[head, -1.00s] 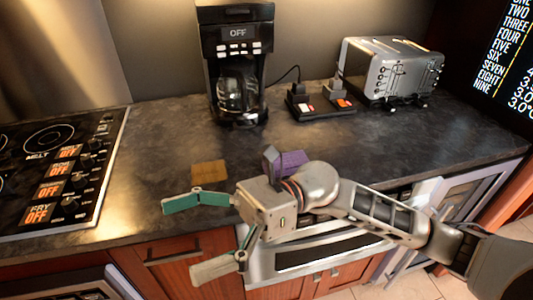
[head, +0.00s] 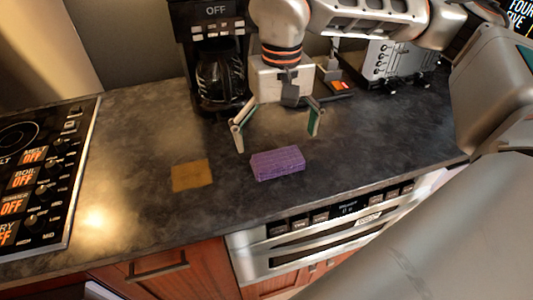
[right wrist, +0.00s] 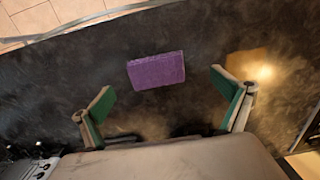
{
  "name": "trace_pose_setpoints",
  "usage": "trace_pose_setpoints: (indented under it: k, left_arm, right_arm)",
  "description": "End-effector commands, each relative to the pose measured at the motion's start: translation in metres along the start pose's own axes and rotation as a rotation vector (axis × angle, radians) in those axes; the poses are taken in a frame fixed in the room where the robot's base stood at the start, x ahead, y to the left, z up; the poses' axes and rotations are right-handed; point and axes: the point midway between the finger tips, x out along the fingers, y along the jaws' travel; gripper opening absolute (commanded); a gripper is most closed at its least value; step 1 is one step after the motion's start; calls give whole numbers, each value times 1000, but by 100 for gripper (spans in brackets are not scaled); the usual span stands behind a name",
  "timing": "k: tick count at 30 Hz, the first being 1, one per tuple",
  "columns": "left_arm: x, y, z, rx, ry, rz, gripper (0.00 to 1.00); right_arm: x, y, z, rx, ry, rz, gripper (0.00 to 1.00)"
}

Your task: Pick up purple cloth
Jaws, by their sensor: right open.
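The purple cloth (head: 277,164) is a folded block lying on the dark countertop near its front edge. It also shows in the right wrist view (right wrist: 156,70), ahead of the fingertips and between their lines. My right gripper (head: 276,132) is open and empty, pointing down above the counter, slightly behind the cloth. Its two green-padded fingers show in the right wrist view (right wrist: 164,95), spread wider than the cloth and not touching it. My left gripper is not in view.
A flat orange-brown cloth (head: 192,175) lies left of the purple one. A coffee maker (head: 217,70) stands behind, a toaster (head: 385,62) at the back right, and a stovetop (head: 40,180) at the left. The counter around the purple cloth is clear.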

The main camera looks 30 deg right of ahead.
Motion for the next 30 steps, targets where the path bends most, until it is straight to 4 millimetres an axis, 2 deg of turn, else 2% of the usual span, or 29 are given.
trace_pose_setpoints:
  k: [2,11,21,30]
  left_arm:
    - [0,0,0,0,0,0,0]
    - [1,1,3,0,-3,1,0]
    - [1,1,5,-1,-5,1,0]
    - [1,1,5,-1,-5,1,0]
  right_arm:
    - [0,5,-2,-2,12,13,100]
    - [28,7,-3,-4,11,14,100]
    - [71,10,-4,-2,11,13,100]
    - [75,10,-5,-3,13,12,100]
